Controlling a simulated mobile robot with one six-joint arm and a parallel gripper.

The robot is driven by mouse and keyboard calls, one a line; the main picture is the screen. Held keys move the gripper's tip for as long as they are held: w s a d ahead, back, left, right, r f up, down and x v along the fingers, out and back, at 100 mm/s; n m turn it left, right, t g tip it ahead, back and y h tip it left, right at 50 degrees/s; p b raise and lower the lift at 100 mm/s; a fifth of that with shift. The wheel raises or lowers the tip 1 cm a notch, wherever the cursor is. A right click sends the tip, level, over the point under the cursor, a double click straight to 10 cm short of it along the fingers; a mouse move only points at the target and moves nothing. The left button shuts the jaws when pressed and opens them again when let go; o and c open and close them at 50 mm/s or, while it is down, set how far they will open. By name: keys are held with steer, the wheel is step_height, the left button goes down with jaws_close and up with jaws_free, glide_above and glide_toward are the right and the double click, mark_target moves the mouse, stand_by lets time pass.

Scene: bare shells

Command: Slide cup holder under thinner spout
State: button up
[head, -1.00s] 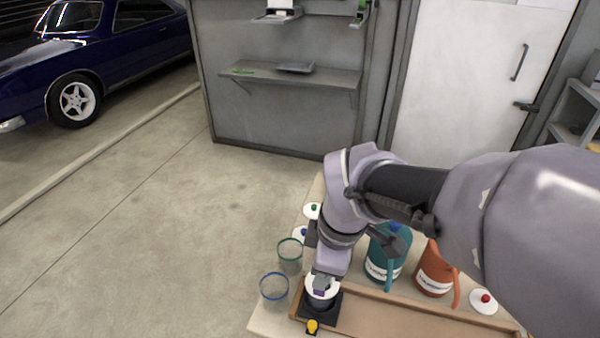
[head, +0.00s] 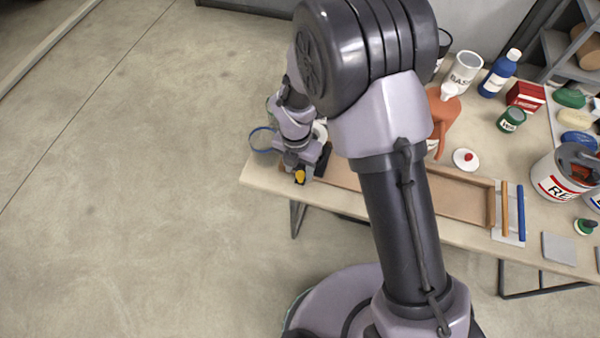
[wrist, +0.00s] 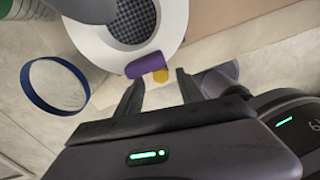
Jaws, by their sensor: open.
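An orange jug (head: 441,118) is partly hidden by my arm. I cannot tell which spout is the thinner one.
A blue-rimmed clear cup (head: 262,141) stands left of the cup holder; it also shows in the wrist view (wrist: 33,86). A white lid with a red knob (head: 466,161) lies behind the channel. Bottles and cans crowd the table's right. The channel's visible stretch is clear.

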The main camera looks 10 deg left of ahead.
steer(key=shift+f, duration=0.8)
steer(key=shift+d, duration=0.1)
jaws_close()
stand_by(0.8)
